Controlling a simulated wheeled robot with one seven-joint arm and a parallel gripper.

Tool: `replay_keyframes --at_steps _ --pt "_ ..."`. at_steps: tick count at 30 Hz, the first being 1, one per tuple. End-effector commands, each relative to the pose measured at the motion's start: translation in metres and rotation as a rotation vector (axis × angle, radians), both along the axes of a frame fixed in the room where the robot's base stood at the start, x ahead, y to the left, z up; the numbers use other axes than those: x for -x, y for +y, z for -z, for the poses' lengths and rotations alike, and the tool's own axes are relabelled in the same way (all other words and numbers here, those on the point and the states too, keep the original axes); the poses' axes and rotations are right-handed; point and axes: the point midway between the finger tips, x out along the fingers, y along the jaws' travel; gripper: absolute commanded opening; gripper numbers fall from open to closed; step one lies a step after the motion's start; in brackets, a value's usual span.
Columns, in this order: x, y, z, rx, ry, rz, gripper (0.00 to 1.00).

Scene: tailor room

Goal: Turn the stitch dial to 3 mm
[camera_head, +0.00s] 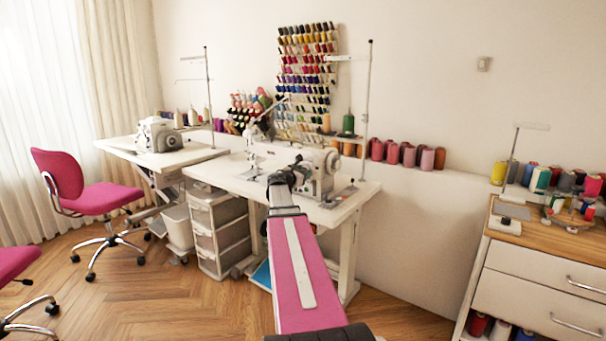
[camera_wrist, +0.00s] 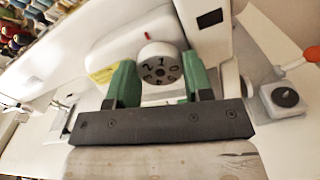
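The stitch dial (camera_wrist: 160,62) is a round white knob with dark numerals on the machine's pale body. The 1 is near the top of its face, with 2 to its left and 0 to its right; the lower numerals are small and blurred. A red mark (camera_wrist: 148,36) is on the body just above the dial. My gripper (camera_wrist: 158,66) is open, its green fingers on either side of the dial; I cannot tell whether they touch it. In the head view my gripper (camera_head: 284,180) is at the front of the sewing machine (camera_head: 322,172), and the dial is hidden.
The machine stands on a white table (camera_head: 345,205). A small dark-knobbed device (camera_wrist: 285,98) and an orange-handled tool (camera_wrist: 305,57) are at the right of the wrist view. Another sewing machine (camera_head: 158,135) and a pink chair (camera_head: 75,190) are at the left.

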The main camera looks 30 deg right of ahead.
Motion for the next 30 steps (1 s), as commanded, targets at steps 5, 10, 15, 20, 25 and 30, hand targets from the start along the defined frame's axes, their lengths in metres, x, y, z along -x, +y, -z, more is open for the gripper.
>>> replay_keyframes --at_steps 5,10,15,20,25,30 --pt "0.0002 0.0001 0.0001 -0.001 -0.001 0.001 0.23" --pt "0.0004 0.0002 0.0002 -0.008 -0.017 0.001 0.23" --pt "0.0004 0.0001 0.0003 -0.032 -0.077 0.001 0.24" --pt "0.0007 0.0001 0.0004 -0.074 -0.177 0.001 0.24" --pt "0.0009 0.0 0.0006 -0.133 -0.319 0.002 0.24" --pt "0.0013 0.0001 0.0009 -0.195 -0.469 0.002 0.24"
